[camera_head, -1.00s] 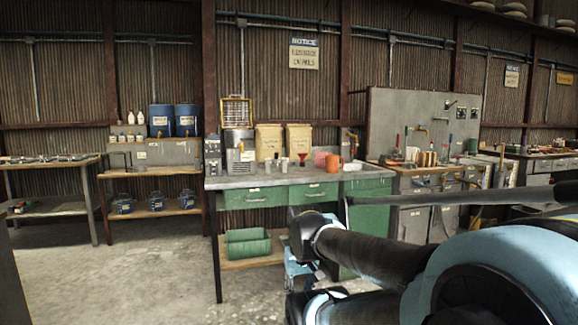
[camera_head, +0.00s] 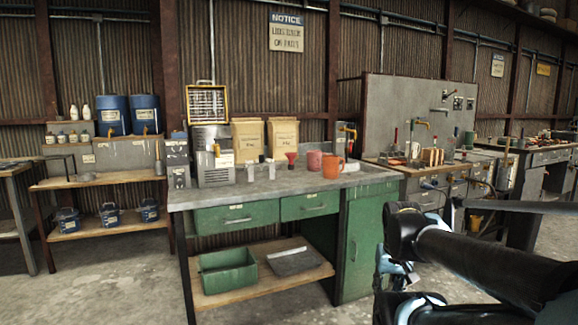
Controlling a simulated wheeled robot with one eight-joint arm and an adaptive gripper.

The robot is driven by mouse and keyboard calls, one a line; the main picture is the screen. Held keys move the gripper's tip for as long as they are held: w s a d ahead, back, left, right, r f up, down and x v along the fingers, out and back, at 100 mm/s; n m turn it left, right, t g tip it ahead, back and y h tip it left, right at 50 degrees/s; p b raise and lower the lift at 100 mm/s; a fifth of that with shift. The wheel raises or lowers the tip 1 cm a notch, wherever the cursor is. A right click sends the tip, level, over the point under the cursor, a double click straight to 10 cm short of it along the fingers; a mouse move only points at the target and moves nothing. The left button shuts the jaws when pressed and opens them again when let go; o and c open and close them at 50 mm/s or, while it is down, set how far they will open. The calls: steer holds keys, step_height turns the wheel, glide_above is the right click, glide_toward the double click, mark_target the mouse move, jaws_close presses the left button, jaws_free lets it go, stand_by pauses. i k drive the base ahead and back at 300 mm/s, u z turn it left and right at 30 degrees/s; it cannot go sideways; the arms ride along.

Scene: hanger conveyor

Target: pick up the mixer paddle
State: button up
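I cannot make out a mixer paddle for certain in this view. A green workbench (camera_head: 283,201) with a grey top stands in the middle. My arm (camera_head: 455,258) reaches in from the lower right, in front of the bench's right end and the floor beside it. I cannot make out the fingers of my gripper.
The bench top holds a grey machine (camera_head: 211,155), two tan bags (camera_head: 284,139), an orange mug (camera_head: 332,166) and small cups. A green bin (camera_head: 228,275) sits on the lower shelf. Blue drums (camera_head: 144,115) stand at left. A tool bench (camera_head: 440,172) stands at right. Floor in front is open.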

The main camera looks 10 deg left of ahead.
mark_target(250, 175)
steer(key=u, duration=0.35)
steer(key=i, duration=1.5)
steer(key=u, duration=0.65)
